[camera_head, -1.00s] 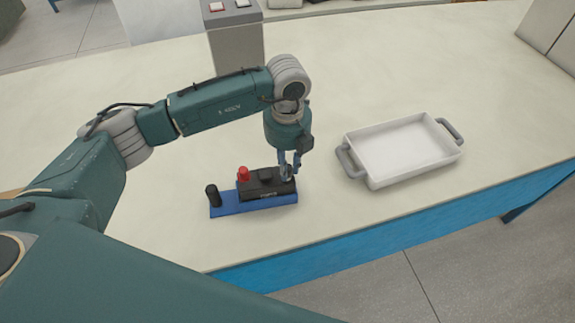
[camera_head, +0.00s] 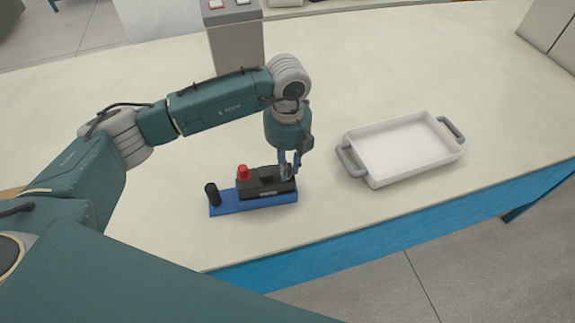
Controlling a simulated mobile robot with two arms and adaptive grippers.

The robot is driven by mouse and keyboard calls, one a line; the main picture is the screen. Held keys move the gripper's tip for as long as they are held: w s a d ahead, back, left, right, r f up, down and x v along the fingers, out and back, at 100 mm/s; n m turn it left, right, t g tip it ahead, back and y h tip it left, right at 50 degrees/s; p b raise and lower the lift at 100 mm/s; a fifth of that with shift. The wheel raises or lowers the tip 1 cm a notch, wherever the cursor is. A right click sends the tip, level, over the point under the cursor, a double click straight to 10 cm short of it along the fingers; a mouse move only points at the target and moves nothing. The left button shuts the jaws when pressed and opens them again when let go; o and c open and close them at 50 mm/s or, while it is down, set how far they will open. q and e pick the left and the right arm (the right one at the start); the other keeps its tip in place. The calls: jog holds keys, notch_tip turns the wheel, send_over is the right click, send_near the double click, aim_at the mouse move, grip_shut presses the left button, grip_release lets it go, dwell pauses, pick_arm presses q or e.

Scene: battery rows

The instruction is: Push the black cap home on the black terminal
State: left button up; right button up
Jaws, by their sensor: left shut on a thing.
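A black battery (camera_head: 256,187) stands on a blue base plate (camera_head: 230,208) near the front edge of the table. A red cap (camera_head: 243,172) sits on the left part of its top. My left gripper (camera_head: 287,175) points down at the battery's right end, where the black terminal is hidden by the fingers. It is shut on a small dark thing, which I take for the black cap; the fingers hide most of it. How far down the cap sits cannot be told. My right gripper is not in view.
A black cylinder (camera_head: 212,194) stands upright at the left end of the blue plate. A white tray (camera_head: 373,184) with grey handles stands to the right. A grey post (camera_head: 236,50) with buttons rises behind. The table between the battery and the tray is clear.

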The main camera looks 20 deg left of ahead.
pick_arm(q)
jog(key=shift+f+b, duration=0.4)
jog(key=shift+f, duration=0.1)
dwell(0.3)
jog(key=o, duration=1.3)
jog(key=shift+r, duration=0.2)
jog(key=shift+r+p, duration=2)
jog(key=shift+r, duration=1.4)
